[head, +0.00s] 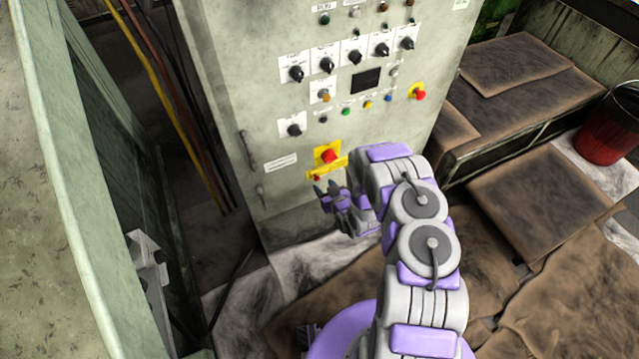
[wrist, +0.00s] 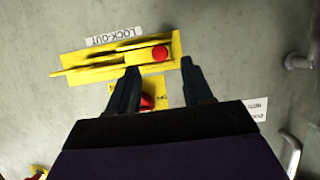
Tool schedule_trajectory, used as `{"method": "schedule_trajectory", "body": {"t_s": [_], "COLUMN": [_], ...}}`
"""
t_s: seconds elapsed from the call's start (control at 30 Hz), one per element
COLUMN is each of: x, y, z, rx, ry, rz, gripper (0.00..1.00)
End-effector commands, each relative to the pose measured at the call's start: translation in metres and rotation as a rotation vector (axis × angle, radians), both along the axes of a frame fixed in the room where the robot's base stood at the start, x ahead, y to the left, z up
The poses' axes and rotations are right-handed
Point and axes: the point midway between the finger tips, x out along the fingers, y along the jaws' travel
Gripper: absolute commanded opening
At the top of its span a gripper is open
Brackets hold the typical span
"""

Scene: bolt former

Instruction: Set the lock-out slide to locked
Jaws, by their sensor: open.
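The lock-out slide is a yellow bar (head: 335,168) low on the cabinet front, with a small red knob (head: 317,178) at its left end. In the wrist view, the yellow slide (wrist: 100,62) lies beside an upside-down LOCK-OUT label (wrist: 115,36), and its red knob (wrist: 160,53) is at the right end. My gripper (head: 325,188) is open just below the slide. In the wrist view its fingertips (wrist: 160,65) stand either side of the knob's line, with the knob just beyond them. I cannot tell whether they touch the slide.
A larger red switch (head: 330,156) on a yellow plate sits directly above the slide, partly hidden by my gripper in the wrist view. The cabinet (head: 235,80) carries several knobs and a red emergency button (head: 420,95). Cables (head: 165,80) run at left.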

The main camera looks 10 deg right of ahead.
Motion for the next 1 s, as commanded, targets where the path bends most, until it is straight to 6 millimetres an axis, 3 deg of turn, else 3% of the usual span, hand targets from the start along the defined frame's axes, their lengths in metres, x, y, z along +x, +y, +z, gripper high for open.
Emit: {"method": "schedule_trajectory", "body": {"t_s": [0.3,0.73,1.0], "x": [0.036,0.043,0.043], "y": [0.012,0.014,0.014], "z": [-0.015,-0.018,-0.018], "rx": [0.001,0.000,0.000], "ry": [-0.004,0.000,0.000], "rz": [0.000,0.000,0.000], "gripper": [0.50,0.50,0.26]}}
